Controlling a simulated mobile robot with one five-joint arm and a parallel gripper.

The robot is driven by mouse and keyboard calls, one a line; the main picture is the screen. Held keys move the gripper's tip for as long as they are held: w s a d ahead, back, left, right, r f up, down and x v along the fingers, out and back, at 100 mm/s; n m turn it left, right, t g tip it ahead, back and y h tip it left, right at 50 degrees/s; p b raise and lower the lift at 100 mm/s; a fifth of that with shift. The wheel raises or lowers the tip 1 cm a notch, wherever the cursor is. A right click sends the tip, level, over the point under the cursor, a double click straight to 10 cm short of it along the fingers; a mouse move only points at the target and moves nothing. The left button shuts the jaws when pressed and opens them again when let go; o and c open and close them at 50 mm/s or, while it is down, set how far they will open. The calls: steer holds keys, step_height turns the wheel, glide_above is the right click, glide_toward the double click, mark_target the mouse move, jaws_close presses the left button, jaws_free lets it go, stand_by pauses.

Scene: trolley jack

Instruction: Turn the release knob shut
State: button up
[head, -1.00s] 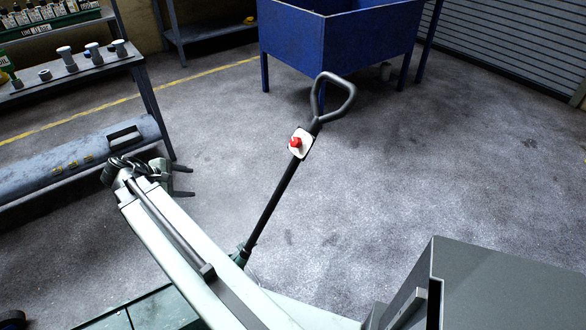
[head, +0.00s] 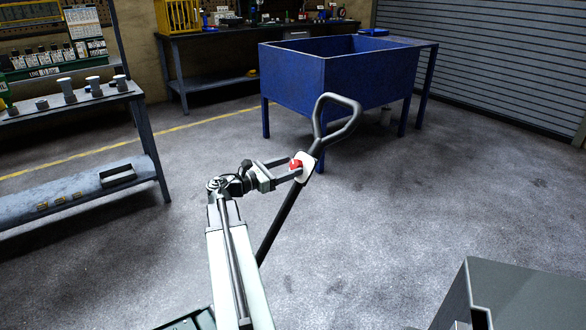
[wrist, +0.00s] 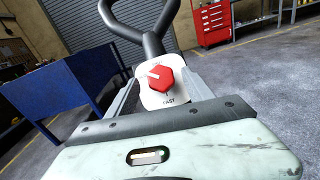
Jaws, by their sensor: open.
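The red release knob (head: 296,164) sits on a white plate (head: 308,170) on the jack's black handle (head: 281,225). In the wrist view the knob (wrist: 162,77) is a faceted red dial with a pale mark towards its upper left. The white plate (wrist: 152,99) carries the word "FAST" below the knob. My gripper (head: 290,168) is open at the knob, coming from the left. In the wrist view its fingers (wrist: 160,84) stand on either side of the knob, with gaps visible. Whether the fingertips touch the plate is unclear.
A blue bin on legs (head: 340,80) stands behind the handle loop (head: 340,138). A shelf with bottles and fittings (head: 75,115) is at the left, a workbench (head: 225,85) at the back. A grey box-like shape (head: 525,300) fills the lower right.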

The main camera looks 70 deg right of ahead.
steer(key=shift+x, duration=1.05)
jaws_close()
steer(key=shift+a+f, duration=0.1)
steer(key=shift+a, duration=0.15)
steer(key=shift+d, duration=0.2)
